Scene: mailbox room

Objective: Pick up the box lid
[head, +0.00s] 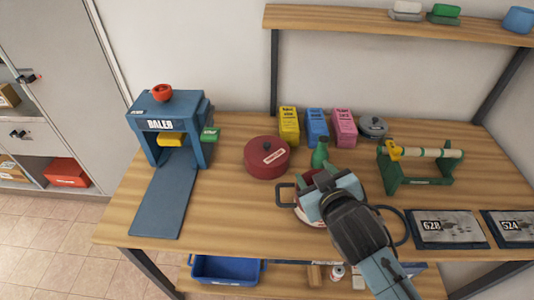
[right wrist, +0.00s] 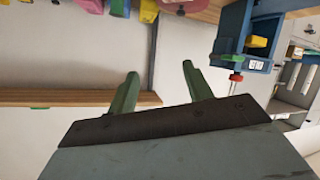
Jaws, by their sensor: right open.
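A dark red round box (head: 267,160) with a white label and a dark knob on top stands on the table, left of my right gripper. A small grey round piece with a knob (head: 374,126) lies at the back right. I cannot tell for sure which of these bears the box lid. My right gripper (head: 318,176) is above the table's middle, right of the red box, open with nothing between its fingers. Its green fingers are apart in the right wrist view (right wrist: 160,80). A red and white object under it is mostly hidden. My left gripper is not in view.
A blue baler (head: 170,127) with a sloping plate stands on the left. A green roll stand (head: 418,167) is on the right.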

